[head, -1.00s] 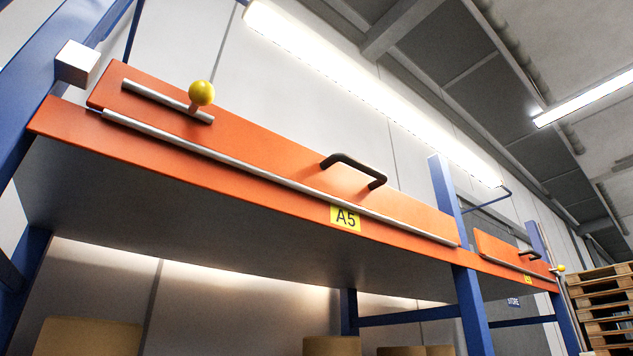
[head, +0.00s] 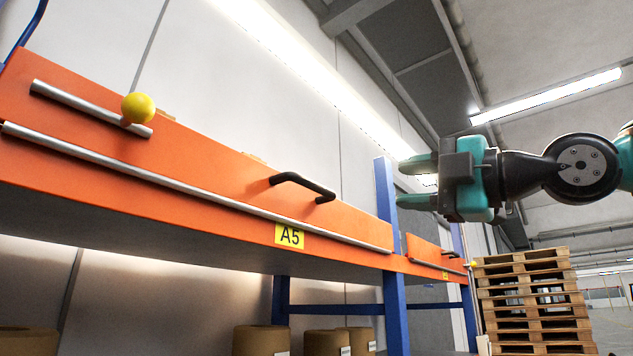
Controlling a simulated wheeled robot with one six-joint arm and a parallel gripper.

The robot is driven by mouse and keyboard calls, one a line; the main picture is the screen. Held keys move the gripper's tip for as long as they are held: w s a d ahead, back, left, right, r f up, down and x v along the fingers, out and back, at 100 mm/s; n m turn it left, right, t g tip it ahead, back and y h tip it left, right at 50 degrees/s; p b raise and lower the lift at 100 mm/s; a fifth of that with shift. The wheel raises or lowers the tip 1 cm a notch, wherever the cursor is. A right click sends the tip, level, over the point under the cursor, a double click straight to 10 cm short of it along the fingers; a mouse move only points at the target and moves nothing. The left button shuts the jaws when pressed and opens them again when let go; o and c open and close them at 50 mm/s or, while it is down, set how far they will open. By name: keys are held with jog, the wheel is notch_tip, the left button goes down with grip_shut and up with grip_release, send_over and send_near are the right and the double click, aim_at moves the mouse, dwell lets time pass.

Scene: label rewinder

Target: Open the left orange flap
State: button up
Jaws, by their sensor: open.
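The left orange flap (head: 220,168) stands upright along the front of the upper shelf, above a silver hinge rod (head: 190,182). A black handle (head: 303,184) is fixed near its right part. At its left part is a silver bolt rod (head: 80,108) with a yellow ball knob (head: 138,108). My gripper (head: 402,184) is teal and black, enters from the right and points left. It is open and empty, right of the black handle and apart from the flap in the picture.
A yellow A5 label (head: 289,235) is on the orange shelf beam below the flap. A blue post (head: 392,290) stands at the flap's right end. A smaller orange flap (head: 434,256) lies beyond it. Stacked pallets (head: 535,300) stand at the right. Brown rolls (head: 261,340) sit below.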

aim_at(319, 188)
jog(key=p+x, duration=0.3)
jog(key=x, duration=0.2)
jog(key=p+x, duration=0.3)
jog(key=x, duration=0.3)
jog(key=r+p+x, duration=0.1)
jog(key=p+x, duration=0.3)
jog(key=x, duration=0.1)
jog(key=shift+a, duration=0.15)
jog(key=shift+w+a, duration=0.3)
jog(key=shift+a, duration=0.05)
jog(key=shift+f, duration=0.1)
grip_shut()
jog(key=shift+d, duration=0.15)
jog(key=shift+f, duration=0.15)
